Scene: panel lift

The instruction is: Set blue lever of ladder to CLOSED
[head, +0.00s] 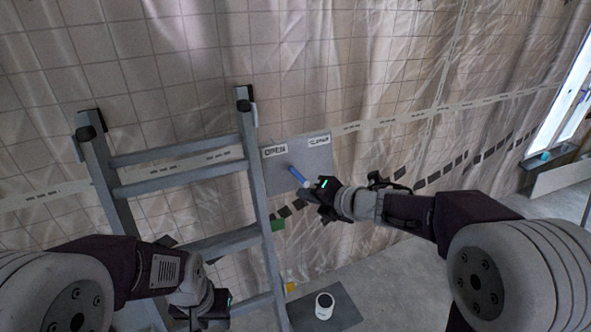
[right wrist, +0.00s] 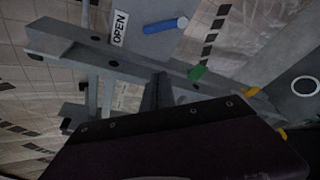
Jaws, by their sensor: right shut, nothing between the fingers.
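The grey ladder (head: 185,181) stands at left centre in the head view, with a grey panel (head: 318,160) on its right side. The panel carries an OPEN label at upper left and a CLOSED label at upper right. The blue lever (head: 298,176) slants up-left toward OPEN. The lever (right wrist: 162,26) also shows at the top of the right wrist view, beside the OPEN label. My right gripper (head: 309,193) is shut and empty, close to the lever's lower end; whether it touches is unclear. My left gripper (head: 205,308) is low by the ladder, its fingers unclear.
A green block (head: 278,225) and a yellow piece (head: 291,287) sit by the ladder's right rail. A grey plate with a white round part (head: 324,306) lies lower down. A tiled, sheeted wall is behind. Open floor and a window are on the right.

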